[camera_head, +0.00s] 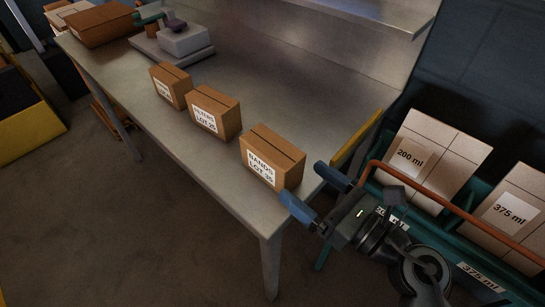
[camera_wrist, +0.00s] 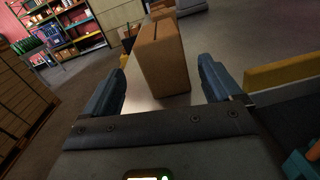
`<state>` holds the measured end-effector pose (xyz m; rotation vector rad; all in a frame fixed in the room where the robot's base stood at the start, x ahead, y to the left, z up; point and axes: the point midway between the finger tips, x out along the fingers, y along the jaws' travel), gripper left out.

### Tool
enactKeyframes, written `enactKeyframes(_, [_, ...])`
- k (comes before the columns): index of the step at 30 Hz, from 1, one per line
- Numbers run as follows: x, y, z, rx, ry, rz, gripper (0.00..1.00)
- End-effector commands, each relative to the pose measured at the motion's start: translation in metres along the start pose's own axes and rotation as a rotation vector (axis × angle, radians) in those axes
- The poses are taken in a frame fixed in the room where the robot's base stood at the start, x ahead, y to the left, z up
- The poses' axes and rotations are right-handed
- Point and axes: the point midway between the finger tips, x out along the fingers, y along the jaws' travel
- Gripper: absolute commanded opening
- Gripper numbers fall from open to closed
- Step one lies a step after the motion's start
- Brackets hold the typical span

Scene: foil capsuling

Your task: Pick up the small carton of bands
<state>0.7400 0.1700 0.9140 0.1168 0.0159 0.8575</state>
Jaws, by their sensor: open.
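A small brown carton (camera_head: 272,157) with a white label reading "BANDS" stands upright at the near right end of the steel table. My gripper (camera_head: 301,182) is open and empty, just to the right of this carton, with its two blue fingers spread apart and pointing toward it. In the wrist view the nearest carton (camera_wrist: 165,60) stands ahead, between the lines of the two fingers. The fingers appear short of the carton, with no contact visible.
Two more labelled cartons, one (camera_head: 214,112) beside the bands carton and a smaller one (camera_head: 171,86), stand farther along the table (camera_head: 290,100). A yellow-edged strip (camera_head: 356,138) lies right of the bands carton. A teal rack with an orange rail (camera_head: 450,205) holds large boxes at right.

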Motion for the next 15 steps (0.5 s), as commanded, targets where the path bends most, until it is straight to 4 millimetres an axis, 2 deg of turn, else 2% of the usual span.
enactKeyframes(5, [0.017,-0.007,0.0,-0.107,0.033,0.014,0.92])
enactKeyframes(15, [0.051,-0.006,0.0,-0.111,0.035,0.014,0.92])
